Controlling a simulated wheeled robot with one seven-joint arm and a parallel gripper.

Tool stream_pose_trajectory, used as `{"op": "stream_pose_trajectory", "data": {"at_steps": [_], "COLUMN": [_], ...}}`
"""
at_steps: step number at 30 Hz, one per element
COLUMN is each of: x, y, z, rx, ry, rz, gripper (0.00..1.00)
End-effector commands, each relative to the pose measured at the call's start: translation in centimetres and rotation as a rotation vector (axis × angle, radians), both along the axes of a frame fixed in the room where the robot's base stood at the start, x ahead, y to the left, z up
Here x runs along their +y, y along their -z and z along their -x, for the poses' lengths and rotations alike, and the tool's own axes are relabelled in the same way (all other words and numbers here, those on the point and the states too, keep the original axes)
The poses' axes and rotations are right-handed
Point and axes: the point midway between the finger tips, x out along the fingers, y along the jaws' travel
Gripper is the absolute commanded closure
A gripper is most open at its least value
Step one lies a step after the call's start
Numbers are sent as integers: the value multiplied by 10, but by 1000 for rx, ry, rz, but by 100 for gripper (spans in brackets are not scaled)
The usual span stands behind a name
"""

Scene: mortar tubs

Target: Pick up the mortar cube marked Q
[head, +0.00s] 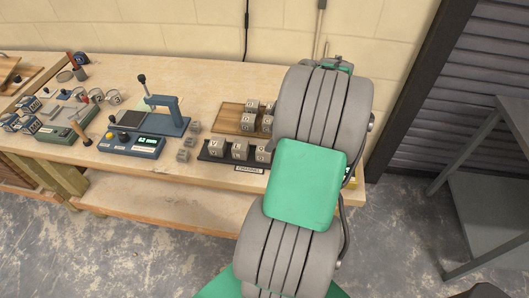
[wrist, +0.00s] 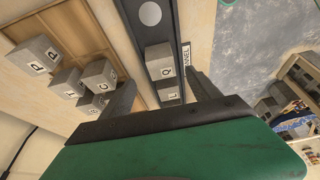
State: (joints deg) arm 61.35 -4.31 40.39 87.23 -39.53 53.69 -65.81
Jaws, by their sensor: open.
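The grey mortar cube marked Q (wrist: 160,62) sits on a dark tray (wrist: 144,28) in the wrist view, with its lettered face visible. A cube marked L (wrist: 168,92) stands close to it on the same tray, nearer my gripper. My gripper (wrist: 162,82) is open and empty, its fingers reaching to either side of this row. Neither finger visibly touches the Q cube. In the head view the dark tray (head: 203,155) holds several cubes at the bench's front edge. My arm covers its right part and hides my gripper, and I cannot make out Q there.
More lettered cubes (wrist: 98,76) stand on a wooden board (head: 228,119) behind the tray. Several loose cubes (head: 189,141) lie left of the tray. A grey metal table (head: 480,190) stands at right.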

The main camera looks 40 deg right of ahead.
Motion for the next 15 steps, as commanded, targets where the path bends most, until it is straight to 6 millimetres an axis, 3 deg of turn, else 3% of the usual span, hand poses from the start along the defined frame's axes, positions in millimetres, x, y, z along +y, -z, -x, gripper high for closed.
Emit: {"op": "stream_pose_trajectory", "data": {"at_steps": [15], "x": [19], "y": [68], "z": [-19], "rx": [-2], "ry": [-5], "rz": [1], "gripper": [29]}}
